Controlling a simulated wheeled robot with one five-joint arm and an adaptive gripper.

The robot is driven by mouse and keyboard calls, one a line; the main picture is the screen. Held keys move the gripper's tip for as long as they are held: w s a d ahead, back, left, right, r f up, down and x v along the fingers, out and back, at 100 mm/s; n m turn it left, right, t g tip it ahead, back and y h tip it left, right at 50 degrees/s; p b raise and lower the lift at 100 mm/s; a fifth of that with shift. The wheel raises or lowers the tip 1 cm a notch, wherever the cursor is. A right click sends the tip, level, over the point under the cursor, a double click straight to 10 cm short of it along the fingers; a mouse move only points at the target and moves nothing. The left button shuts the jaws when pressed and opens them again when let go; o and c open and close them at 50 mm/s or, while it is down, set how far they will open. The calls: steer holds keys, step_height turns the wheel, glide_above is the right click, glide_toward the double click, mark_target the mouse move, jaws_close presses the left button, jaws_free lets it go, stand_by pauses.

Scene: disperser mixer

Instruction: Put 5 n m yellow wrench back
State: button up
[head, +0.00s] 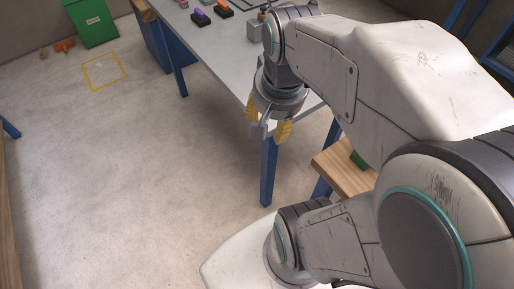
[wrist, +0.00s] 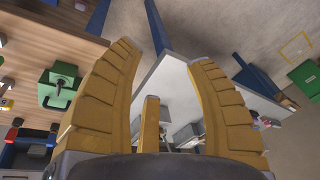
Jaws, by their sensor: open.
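My gripper (head: 267,127) hangs beside the near end of the grey table in the head view. Its yellow fingers stand apart with nothing between them, as the wrist view also shows (wrist: 164,60). I cannot pick out the yellow 5 N m wrench for certain in either view.
The grey table (head: 213,50) on blue legs carries a purple block (head: 200,17) and an orange block (head: 222,9). A wooden bench (head: 342,172) stands right of my gripper. A green bin (head: 92,22) stands far left. The left floor is mostly clear.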

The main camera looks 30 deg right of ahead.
steer(key=s+a+f+n, duration=0.1)
steer(key=s+a+n, duration=0.3)
steer(key=a+n, duration=0.2)
steer(key=shift+f+n+t+y, duration=0.4)
steer(key=shift+n, duration=0.6)
steer(key=shift+r, duration=0.15)
steer(key=shift+r, duration=0.15)
